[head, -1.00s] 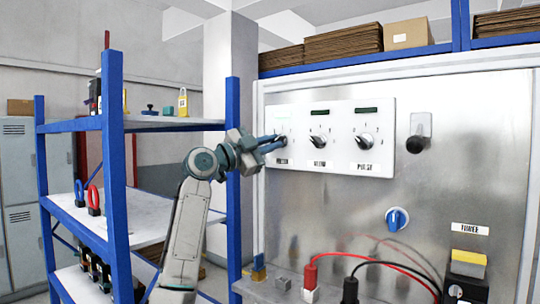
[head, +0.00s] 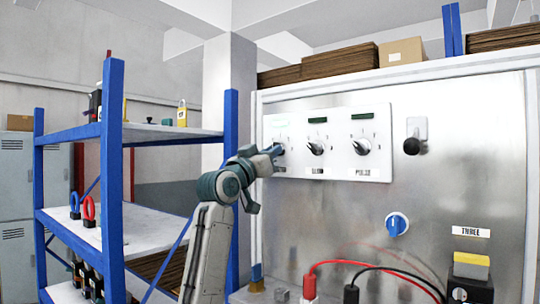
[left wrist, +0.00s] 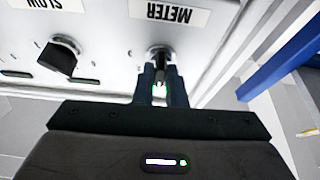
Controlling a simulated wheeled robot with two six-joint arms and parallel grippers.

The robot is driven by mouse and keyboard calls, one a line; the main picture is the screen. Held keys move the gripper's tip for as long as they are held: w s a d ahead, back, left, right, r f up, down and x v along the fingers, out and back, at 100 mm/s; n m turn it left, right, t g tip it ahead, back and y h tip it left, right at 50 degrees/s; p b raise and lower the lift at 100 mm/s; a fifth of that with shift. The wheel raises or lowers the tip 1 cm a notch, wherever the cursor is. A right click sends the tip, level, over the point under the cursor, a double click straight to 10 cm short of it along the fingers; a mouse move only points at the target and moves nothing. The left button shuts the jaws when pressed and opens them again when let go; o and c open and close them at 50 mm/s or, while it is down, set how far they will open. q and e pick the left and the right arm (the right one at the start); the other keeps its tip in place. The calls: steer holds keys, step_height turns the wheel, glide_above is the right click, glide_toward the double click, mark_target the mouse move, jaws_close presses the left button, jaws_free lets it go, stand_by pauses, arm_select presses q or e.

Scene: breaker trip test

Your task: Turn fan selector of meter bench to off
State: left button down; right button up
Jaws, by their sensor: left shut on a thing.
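A white panel (head: 340,162) on the bench front carries three black-and-silver knobs in a row. My left gripper (head: 273,151) is at the leftmost knob (head: 279,148), its jaws shut on it. In the left wrist view my left gripper (left wrist: 162,88) has its fingers either side of this knob (left wrist: 160,58), under an upside-down METER label (left wrist: 170,14). The middle knob (head: 315,148) and the right knob (head: 362,147) are free. No FAN label is legible. My right gripper is out of view.
A black lever (head: 412,145) is right of the panel. Red and black cables (head: 375,267) run along the bench bottom near a yellow-topped black block (head: 470,270). A blue-framed shelf (head: 113,180) stands close on the left.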

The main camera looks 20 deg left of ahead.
arm_select(q)
steer(key=shift+d+n+y+p, duration=0.15)
steer(key=shift+n+y, duration=0.8)
steer(key=shift+n, duration=1)
steer(key=shift+d+n+y+p, duration=0.1)
steer(key=shift+n+y+p, duration=0.1)
steer(key=shift+n+y, duration=1.25)
steer(key=shift+d+n+y+p, duration=0.15)
steer(key=shift+n+y, duration=0.35)
steer(key=shift+n, duration=1.9)
steer(key=shift+a, duration=0.1)
steer(key=c, duration=1.5)
jaws_free()
steer(key=shift+s, duration=0.1)
steer(key=b+v, duration=0.5)
steer(key=v, duration=0.5)
steer(key=shift+s, duration=0.4)
